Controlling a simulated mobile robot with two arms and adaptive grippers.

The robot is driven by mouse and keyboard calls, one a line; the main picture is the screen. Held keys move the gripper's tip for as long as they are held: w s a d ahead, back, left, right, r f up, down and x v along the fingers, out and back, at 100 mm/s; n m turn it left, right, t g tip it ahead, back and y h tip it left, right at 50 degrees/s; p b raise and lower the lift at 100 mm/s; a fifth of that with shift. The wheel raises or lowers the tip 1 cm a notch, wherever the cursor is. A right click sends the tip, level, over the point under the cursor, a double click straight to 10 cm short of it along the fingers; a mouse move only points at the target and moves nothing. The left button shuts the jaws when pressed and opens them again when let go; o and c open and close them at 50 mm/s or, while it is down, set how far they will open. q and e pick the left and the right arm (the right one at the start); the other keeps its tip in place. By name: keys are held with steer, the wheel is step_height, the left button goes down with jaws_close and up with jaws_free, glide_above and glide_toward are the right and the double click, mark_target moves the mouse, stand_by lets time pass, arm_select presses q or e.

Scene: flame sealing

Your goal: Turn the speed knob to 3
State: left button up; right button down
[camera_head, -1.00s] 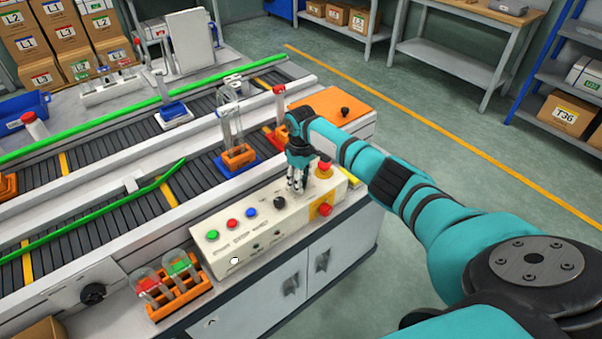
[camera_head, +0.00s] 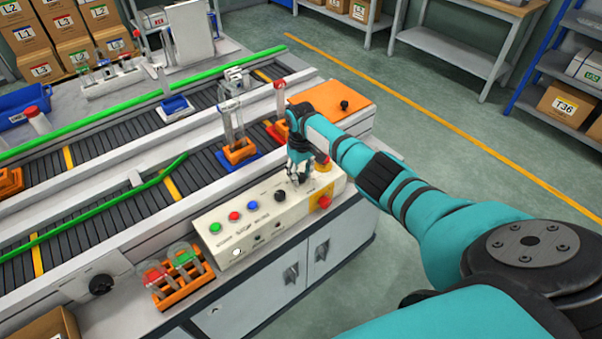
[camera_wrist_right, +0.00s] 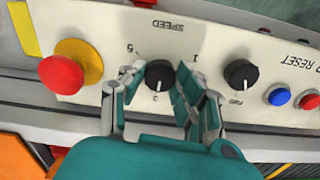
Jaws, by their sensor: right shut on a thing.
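The black speed knob (camera_wrist_right: 160,75) sits on the cream control panel (camera_head: 230,218), under upside-down SPEED lettering in the right wrist view. A 5 shows to its left and a 1 to its right; a small numeral below it is hard to read. A pale pointer mark seems to lie on the knob's lower side, but I cannot read its exact setting. My right gripper (camera_wrist_right: 161,88) is shut on the speed knob, one finger on each side. In the head view my right gripper (camera_head: 298,178) hides this knob. My left gripper is in neither view.
Beside the speed knob stand a second black knob (camera_wrist_right: 241,75) marked FWD and a red emergency button (camera_wrist_right: 62,75) on a yellow base. Blue (camera_head: 234,216) and green (camera_head: 215,227) buttons are farther left. Conveyors with tube racks run behind the panel.

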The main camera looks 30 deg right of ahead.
mark_target(301, 175)
steer(key=c, duration=0.9)
jaws_free()
steer(key=shift+c, duration=0.2)
steer(key=shift+r, duration=0.15)
step_height(301, 175, up, 12)
